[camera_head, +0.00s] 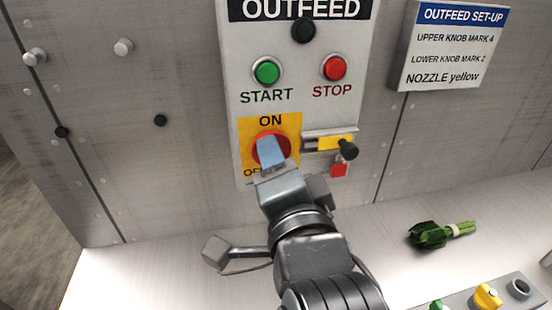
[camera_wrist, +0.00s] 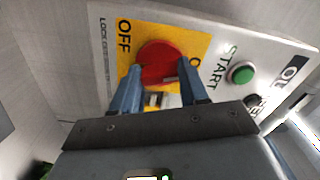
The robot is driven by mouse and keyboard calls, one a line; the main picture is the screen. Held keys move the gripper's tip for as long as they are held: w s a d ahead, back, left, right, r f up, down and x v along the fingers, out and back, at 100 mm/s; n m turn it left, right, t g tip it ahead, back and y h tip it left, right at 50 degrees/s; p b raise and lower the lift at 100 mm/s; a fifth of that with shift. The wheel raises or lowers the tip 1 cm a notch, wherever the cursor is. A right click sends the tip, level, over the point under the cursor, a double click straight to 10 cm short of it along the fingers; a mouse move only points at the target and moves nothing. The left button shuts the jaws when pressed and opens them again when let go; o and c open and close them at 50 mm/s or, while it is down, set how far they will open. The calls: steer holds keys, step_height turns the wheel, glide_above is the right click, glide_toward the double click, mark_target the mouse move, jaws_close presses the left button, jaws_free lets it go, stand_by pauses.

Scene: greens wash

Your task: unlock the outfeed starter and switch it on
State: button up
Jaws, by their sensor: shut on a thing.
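The outfeed starter (camera_head: 300,50) is a pale panel on the metal wall. Its round red rotary switch (camera_head: 261,138) sits on a yellow plate marked ON above and OFF below. My gripper (camera_head: 271,148) is at the switch. In the wrist view the red switch (camera_wrist: 162,52) lies between my two fingers (camera_wrist: 160,72), which are shut on its handle. Right of the switch are a slide bolt with a yellow plate (camera_head: 332,143), a black knob (camera_head: 348,149) and a red padlock (camera_head: 339,170) hanging below the bolt.
Above the switch are a green START button (camera_head: 267,72), a red STOP button (camera_head: 334,68) and a dark lamp (camera_head: 303,30). A set-up sign (camera_head: 448,45) is at the right. Greens (camera_head: 440,234) lie on the counter, with a control strip (camera_head: 460,300) in front.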

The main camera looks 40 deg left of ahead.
steer(key=shift+w+m+p, duration=0.1)
steer(key=shift+m+p, duration=0.45)
steer(key=shift+m, duration=1.45)
steer(key=shift+d, duration=0.1)
steer(key=o, duration=1.1)
steer(key=shift+c, duration=0.2)
steer(key=b+v, duration=0.1)
steer(key=v, duration=0.6)
steer(key=shift+s+d, duration=0.2)
steer(key=shift+s, duration=0.15)
